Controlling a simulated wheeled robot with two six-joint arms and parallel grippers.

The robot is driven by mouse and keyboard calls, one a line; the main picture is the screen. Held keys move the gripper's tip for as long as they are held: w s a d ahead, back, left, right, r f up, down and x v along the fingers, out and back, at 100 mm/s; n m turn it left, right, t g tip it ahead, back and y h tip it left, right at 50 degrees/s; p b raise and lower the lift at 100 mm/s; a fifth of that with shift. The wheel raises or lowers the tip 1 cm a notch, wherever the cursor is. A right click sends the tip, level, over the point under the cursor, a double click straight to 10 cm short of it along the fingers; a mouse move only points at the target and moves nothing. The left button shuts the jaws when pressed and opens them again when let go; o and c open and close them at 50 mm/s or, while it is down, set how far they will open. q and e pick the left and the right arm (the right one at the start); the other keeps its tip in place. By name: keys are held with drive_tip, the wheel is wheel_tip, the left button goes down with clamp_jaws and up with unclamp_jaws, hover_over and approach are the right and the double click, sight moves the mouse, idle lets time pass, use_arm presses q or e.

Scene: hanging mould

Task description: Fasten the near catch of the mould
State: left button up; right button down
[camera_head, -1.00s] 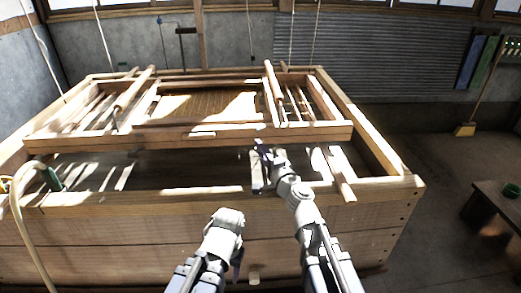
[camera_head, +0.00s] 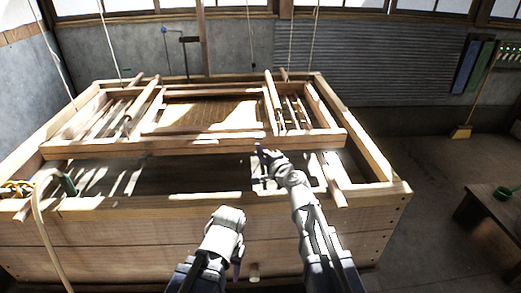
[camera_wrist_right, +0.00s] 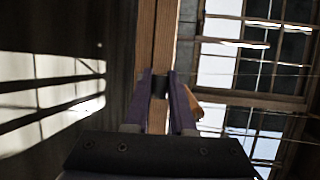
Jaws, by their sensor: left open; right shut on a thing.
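The mould (camera_head: 160,146) is a pale wooden frame with a brown screen (camera_head: 210,112), lying over the wooden vat. My right gripper (camera_head: 262,155) is at the near bar of the mould, right of its middle. In the right wrist view its purple fingers (camera_wrist_right: 160,84) are shut on a small dark piece, seemingly the near catch (camera_wrist_right: 160,82), against a wooden bar. The fingers hide most of this piece, so whether it is fastened cannot be told. My left gripper (camera_head: 237,268) is open and empty in front of the vat's near wall, pointing down.
Loose wooden rods lie across the frame's sides. A pale hose (camera_head: 40,215) hangs over the left near corner.

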sight(254, 139)
drive_tip(key=shift+w+r+g+h+p, duration=0.3)
drive_tip(key=shift+w+r+g+p, duration=0.35)
drive_tip(key=shift+p, duration=1.15)
drive_tip(key=w+g+p, duration=0.1)
drive_tip(key=p, duration=0.2)
drive_tip(key=w+r+m+g+p, duration=0.1)
drive_tip(key=g+p, duration=0.1)
drive_tip(key=p, duration=0.2)
drive_tip(key=w+r+m+g+p, duration=0.1)
drive_tip(key=g+p, duration=0.1)
drive_tip(key=p, duration=0.1)
drive_tip(key=shift+w+h+p, duration=0.3)
drive_tip(key=shift+h, duration=0.1)
drive_tip(key=shift+w+g+p, duration=0.5)
drive_tip(key=shift+g+p, duration=0.5)
drive_tip(key=shift+g, duration=0.15)
drive_tip(key=shift+f, duration=0.1)
drive_tip(key=c, duration=0.8)
unclamp_jaws()
drive_tip(key=shift+o, duration=0.2)
drive_tip(key=shift+s, duration=0.1)
